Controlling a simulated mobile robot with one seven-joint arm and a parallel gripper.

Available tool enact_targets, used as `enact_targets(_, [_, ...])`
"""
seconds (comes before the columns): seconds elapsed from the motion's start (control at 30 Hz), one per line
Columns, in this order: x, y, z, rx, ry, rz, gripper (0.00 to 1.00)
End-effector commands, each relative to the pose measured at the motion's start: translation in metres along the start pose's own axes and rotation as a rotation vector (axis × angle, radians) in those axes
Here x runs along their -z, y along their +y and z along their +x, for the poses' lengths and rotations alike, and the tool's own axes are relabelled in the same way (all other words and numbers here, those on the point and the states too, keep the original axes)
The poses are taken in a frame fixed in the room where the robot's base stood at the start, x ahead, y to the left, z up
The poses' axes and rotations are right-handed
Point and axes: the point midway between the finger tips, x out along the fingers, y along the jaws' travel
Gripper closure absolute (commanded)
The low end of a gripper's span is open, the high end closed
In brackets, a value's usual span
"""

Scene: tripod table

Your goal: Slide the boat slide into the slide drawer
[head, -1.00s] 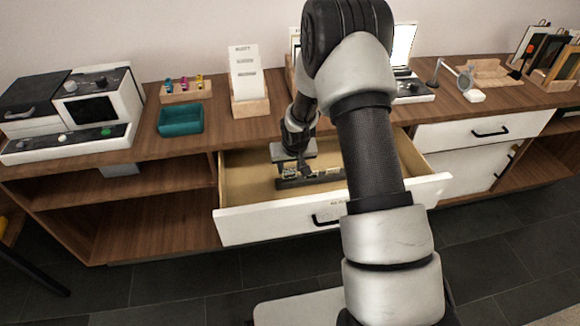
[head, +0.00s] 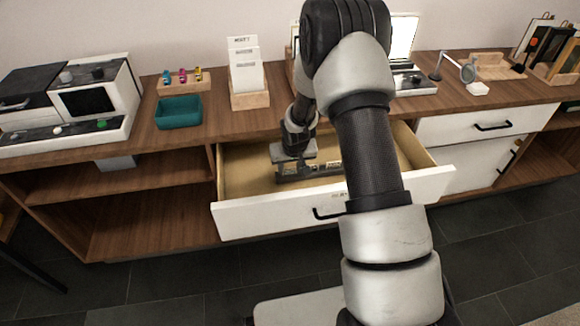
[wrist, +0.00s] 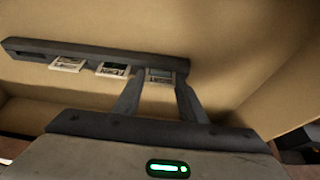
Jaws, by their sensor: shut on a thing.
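The slide drawer (head: 270,224) is pulled open below the countertop, its front white and its inside tan. A long dark rail (wrist: 28,48) lies inside it, also partly visible in the head view. Three small pale-framed slides sit along the rail: one at left (wrist: 67,64), one in the middle (wrist: 114,70) and one at right (wrist: 160,75). My gripper (wrist: 159,88) reaches down into the drawer, its fingers on either side of the right slide and shut on it. I take this as the boat slide, but its picture is too small to read. In the head view my gripper (head: 293,168) hides part of the rail.
On the countertop stand a teal tray (head: 180,112), a wooden holder with small coloured items (head: 184,80), a card stand (head: 247,75) and a white-and-black device (head: 95,95). The drawer walls are close around my gripper.

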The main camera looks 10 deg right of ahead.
Motion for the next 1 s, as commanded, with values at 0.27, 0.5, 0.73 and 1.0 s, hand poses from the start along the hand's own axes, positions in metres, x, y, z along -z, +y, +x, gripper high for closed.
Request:
enact_targets(0.27, [-0.0001,0.0001,0.0003,0.000,0.000,0.000,0.83])
enact_targets(0.5, [-0.0002,0.0001,0.0003,0.000,0.000,0.001,0.40])
enact_targets(0.73, [-0.0002,0.0002,0.0003,0.000,0.000,0.001,0.40])
enact_targets(1.0, [-0.0002,0.0002,0.0003,0.000,0.000,0.001,0.40])
